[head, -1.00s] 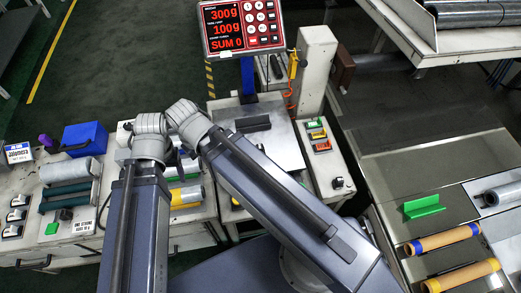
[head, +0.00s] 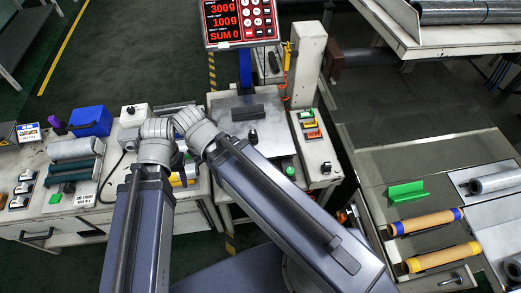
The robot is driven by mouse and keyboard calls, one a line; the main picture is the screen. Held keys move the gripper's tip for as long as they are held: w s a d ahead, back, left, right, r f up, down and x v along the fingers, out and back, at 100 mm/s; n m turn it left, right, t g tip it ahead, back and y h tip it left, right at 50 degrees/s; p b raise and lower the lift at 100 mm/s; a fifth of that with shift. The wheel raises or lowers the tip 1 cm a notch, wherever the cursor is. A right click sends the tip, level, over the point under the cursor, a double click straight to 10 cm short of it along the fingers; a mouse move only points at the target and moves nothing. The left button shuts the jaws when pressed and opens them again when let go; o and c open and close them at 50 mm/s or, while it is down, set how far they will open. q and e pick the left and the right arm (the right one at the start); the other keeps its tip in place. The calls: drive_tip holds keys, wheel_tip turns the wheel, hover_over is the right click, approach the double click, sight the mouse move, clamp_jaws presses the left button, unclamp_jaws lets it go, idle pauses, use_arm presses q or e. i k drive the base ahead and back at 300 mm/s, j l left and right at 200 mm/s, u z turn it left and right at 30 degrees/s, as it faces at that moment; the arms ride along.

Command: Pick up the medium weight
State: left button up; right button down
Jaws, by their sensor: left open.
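A small dark upright piece (head: 252,137), which may be a weight, stands on the grey plate beside one of my arm links. I cannot tell whether it is the medium weight. A longer dark block (head: 247,112) lies behind it on the plate. My arm links fill the lower middle, and their grey joints meet left of the plate. They hide part of the plate and bench. My left gripper is open, but its fingertips are hard to make out. I see nothing held. My right gripper does not show.
The red scale display (head: 238,20) reads 300g, 100g and SUM 0. A blue box (head: 91,121) and rollers stand on the left bench. Dark floor is free at upper left.

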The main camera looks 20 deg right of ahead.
sight(253, 138)
drive_tip(key=k+z, duration=0.25)
drive_tip(key=z, duration=1.8)
drive_tip(key=k+j+z, duration=0.1)
drive_tip(key=k+j, duration=0.3)
drive_tip(key=j, duration=0.1)
